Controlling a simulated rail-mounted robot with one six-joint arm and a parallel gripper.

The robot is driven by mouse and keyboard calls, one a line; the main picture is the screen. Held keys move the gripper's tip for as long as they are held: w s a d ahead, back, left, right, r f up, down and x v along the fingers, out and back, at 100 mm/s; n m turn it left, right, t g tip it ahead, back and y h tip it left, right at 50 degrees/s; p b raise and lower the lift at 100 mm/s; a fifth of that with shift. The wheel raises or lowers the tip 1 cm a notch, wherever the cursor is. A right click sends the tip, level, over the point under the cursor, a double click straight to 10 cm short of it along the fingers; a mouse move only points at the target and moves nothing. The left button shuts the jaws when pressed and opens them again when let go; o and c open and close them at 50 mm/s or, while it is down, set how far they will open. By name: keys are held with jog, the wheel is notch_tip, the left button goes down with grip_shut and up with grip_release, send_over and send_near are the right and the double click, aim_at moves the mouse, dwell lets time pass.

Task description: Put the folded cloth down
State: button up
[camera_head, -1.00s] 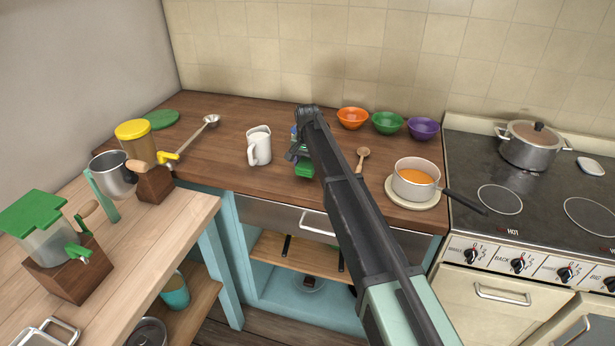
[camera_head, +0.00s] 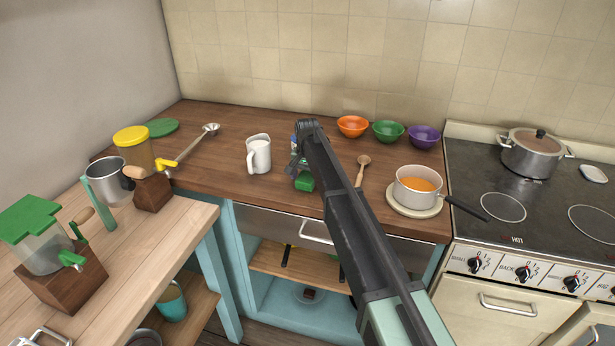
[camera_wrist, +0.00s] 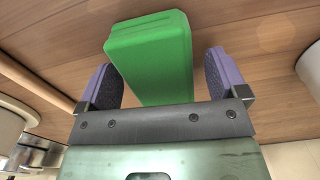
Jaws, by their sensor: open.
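The folded cloth (camera_wrist: 152,62) is a green block-like bundle in the wrist view, lying against the brown wooden counter. It also shows in the head view (camera_head: 304,182), partly hidden by my arm. My gripper (camera_wrist: 163,80) is open, with one purple-grey finger pad on each side of the cloth. A gap shows between the cloth and each pad. In the head view my gripper (camera_head: 300,166) is over the counter beside the white jug; its fingers are largely hidden there.
A white jug (camera_head: 258,155) stands left of the gripper. A wooden spoon (camera_head: 362,168) and a pot of orange soup (camera_head: 417,186) are to the right. Orange (camera_head: 352,126), green (camera_head: 388,131) and purple bowls (camera_head: 423,136) stand behind.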

aim_at(308, 175)
notch_tip(308, 175, up, 12)
jog(key=p, duration=1.2)
jog(key=s+d+n, duration=0.1)
jog(key=s+d, duration=0.7)
jog(key=s, duration=0.5)
jog(key=s+d+n, duration=0.1)
jog(key=s+d, duration=0.8)
jog(key=s, duration=0.4)
jog(key=s+d+n, duration=0.1)
jog(key=s+d, duration=0.7)
jog(key=s, duration=0.5)
notch_tip(308, 175, down, 5)
jog(key=b, duration=0.6)
jog(key=shift+w+a+f, duration=0.1)
jog(key=shift+f, duration=0.05)
jog(key=shift+o, duration=0.2)
